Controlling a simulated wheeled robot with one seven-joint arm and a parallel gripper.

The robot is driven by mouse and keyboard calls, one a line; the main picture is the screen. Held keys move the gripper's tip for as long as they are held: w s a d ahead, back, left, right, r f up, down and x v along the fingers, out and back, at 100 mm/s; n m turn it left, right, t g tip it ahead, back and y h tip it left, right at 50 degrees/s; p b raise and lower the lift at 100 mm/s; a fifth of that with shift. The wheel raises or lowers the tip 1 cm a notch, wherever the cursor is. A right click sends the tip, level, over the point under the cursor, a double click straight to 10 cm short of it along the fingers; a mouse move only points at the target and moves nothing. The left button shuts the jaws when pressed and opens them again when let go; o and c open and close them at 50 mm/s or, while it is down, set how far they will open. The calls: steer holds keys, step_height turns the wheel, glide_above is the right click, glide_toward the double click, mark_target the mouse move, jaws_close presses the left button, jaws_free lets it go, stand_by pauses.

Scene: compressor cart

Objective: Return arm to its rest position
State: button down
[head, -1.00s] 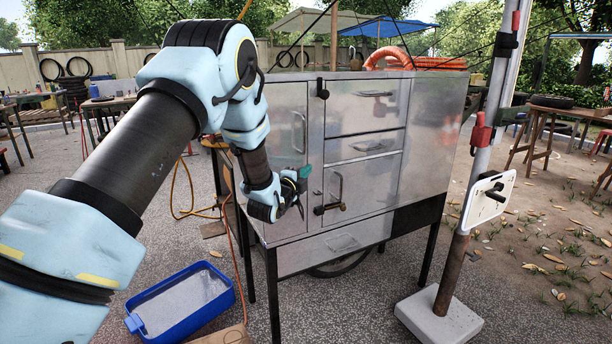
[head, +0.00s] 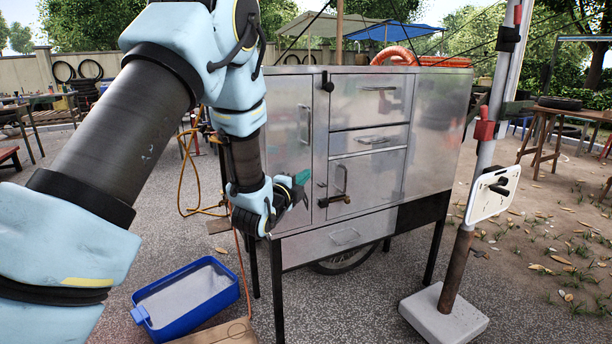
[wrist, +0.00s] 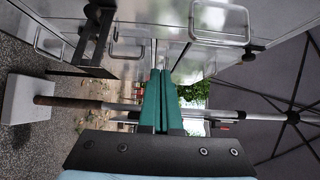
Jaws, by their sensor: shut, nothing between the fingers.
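My gripper (head: 300,184) is at the end of my pale blue and black arm, in front of the left door of the metal cart (head: 292,92). Its green fingers are together and empty; they also show in the wrist view (wrist: 159,85), pointing along the cart's front. In the head view the fingers are partly hidden by the wrist. I cannot tell the exact gap to the cart's face, but no contact shows.
A blue bin (head: 190,300) stands on the ground below my arm. A pole on a white base (head: 444,312) stands at the right and carries a white plate (head: 493,195). An orange hose (head: 420,60) lies on the cart top. Yellow cable hangs left of the cart.

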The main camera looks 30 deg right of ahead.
steer(key=w+a+r+n+y+p, duration=0.1)
steer(key=w+a+n+y+p, duration=0.15)
steer(key=a+n, duration=0.45)
steer(key=w+a+r+n+y+p, duration=0.1)
steer(key=w+a+n+y+p, duration=0.2)
steer(key=a, duration=0.8)
steer(key=w+a+r+n+y+p, duration=0.1)
steer(key=a+n+y, duration=0.4)
steer(key=a, duration=0.4)
steer(key=s+a+r+n+g+y+p, duration=0.2)
steer(key=s+a+n+g, duration=0.2)
steer(key=s+a, duration=0.5)
steer(key=s+a+r+n+g+y+p, duration=0.1)
steer(key=s+a+n+g, duration=0.3)
steer(key=s+a+n, duration=0.5)
steer(key=a+y+p, duration=0.1)
steer(key=a, duration=0.1)
steer(key=shift+a+r, duration=0.35)
steer(key=shift+r, duration=0.05)
steer(key=shift+y, duration=0.25)
